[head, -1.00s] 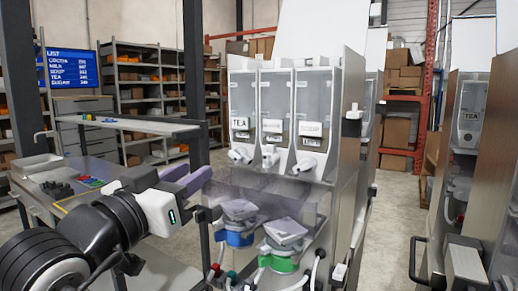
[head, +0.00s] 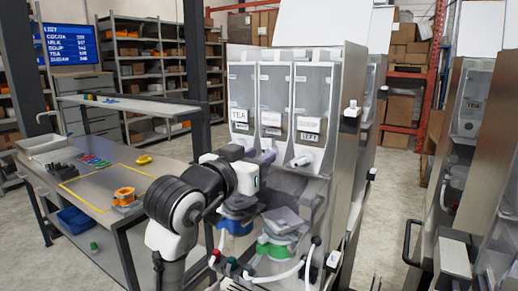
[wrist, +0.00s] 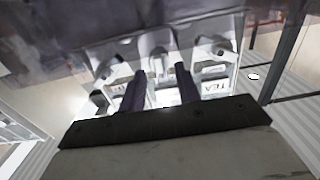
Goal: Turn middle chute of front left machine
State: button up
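The front left machine (head: 344,150) has three clear canisters in a row, the left one labelled TEA (head: 239,115). My gripper (head: 262,156) is in front of the middle of the row and covers most of the middle chute in the head view. In the wrist view, the picture is upside down and the middle chute (wrist: 158,50) lies between the tips of my two dark fingers (wrist: 160,72), which are apart. I cannot tell whether they touch it. The right chute (head: 303,160) is in plain view; the TEA chute is mostly hidden behind my gripper.
Below the chutes are a blue container (head: 235,227) and a green container (head: 277,248), with hoses nearby. A metal table (head: 110,185) with an orange item (head: 124,196) stands at left. A second machine (head: 470,150) is at right, with open floor between.

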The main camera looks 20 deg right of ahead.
jog(key=shift+w+d, duration=0.3)
jog(key=shift+d, duration=0.1)
grip_shut()
jog(key=shift+m, duration=0.3)
jog(key=m+b, duration=0.3)
jog(key=m, duration=0.4)
jog(key=m+b, duration=0.4)
jog(key=m, duration=0.4)
jog(key=m+b, duration=0.3)
jog(key=m, duration=0.5)
jog(key=shift+s+f+b, duration=0.1)
jog(key=shift+f+b, duration=0.15)
jog(key=shift+b, duration=0.1)
